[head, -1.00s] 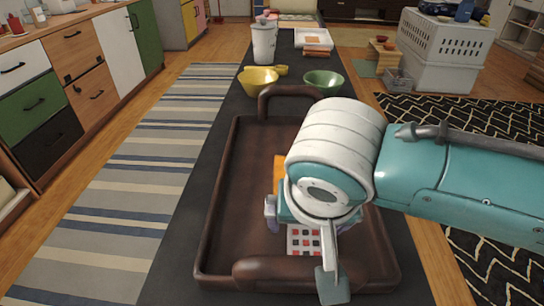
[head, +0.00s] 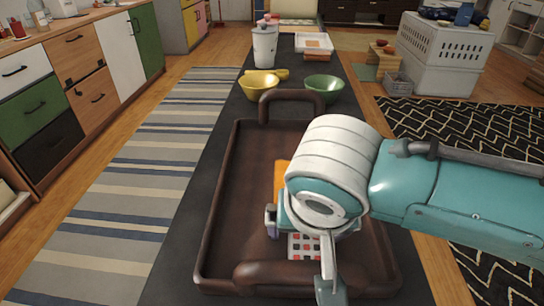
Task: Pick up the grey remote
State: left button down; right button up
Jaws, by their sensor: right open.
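The grey remote (head: 304,247), pale with red and dark square buttons, lies in the brown tray (head: 234,190) near its front end. Only part of it shows, because my right gripper (head: 300,252) covers the rest from above. The right gripper's jaws are open, one finger to the left of the remote and one to the front right. I cannot tell whether either finger touches the remote. My left gripper is out of view.
An orange item (head: 281,177) in the tray is partly hidden behind my right wrist. The tray has raised walls and arched handles. Beyond it stand a yellow bowl (head: 259,87), a green bowl (head: 324,88) and a white canister (head: 265,47). The tray's left part is clear.

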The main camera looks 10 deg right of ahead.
jog(key=shift+c, duration=0.2)
jog(key=c, duration=1.5)
